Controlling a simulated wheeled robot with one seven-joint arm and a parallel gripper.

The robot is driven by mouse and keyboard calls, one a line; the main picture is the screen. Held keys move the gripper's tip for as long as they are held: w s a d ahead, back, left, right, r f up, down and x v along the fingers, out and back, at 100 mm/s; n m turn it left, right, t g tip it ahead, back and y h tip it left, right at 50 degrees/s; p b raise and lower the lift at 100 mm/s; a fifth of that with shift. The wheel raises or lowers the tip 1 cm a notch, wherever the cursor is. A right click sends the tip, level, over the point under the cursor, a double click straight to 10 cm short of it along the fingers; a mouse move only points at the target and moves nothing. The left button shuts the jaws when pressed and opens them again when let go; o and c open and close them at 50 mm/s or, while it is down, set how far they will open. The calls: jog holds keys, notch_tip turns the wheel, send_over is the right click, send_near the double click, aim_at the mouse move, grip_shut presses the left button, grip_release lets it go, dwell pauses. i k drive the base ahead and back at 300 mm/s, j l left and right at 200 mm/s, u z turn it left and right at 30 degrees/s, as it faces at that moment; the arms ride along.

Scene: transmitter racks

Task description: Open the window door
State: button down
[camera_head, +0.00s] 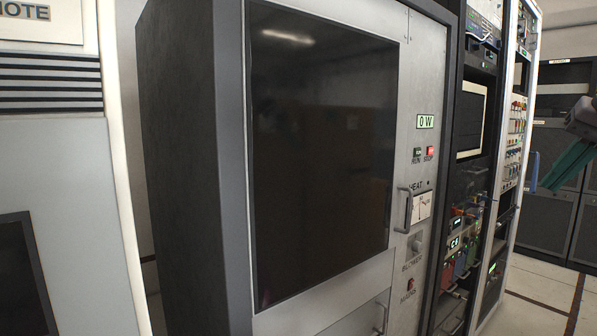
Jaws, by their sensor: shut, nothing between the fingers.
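The window door (325,150) is a large dark glass pane in a light grey frame on the front of a grey cabinet, in the middle of the head view. It looks closed, flush with the front. A vertical bar handle (404,210) sits at its right edge. My gripper (539,179) shows at the right edge of the view, with teal and blue parts, cut off by the frame. It is shut and empty, well to the right of the handle and apart from the door.
A lower handle (380,318) sits beneath the door. Equipment racks (480,150) stand to the right. A white cabinet (60,180) stands at left. Floor shows at lower right.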

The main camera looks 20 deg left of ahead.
aim_at(326, 100)
jog(key=j+u, duration=0.1)
jog(key=u, duration=0.75)
jog(key=l+u, duration=0.65)
jog(key=u, duration=0.2)
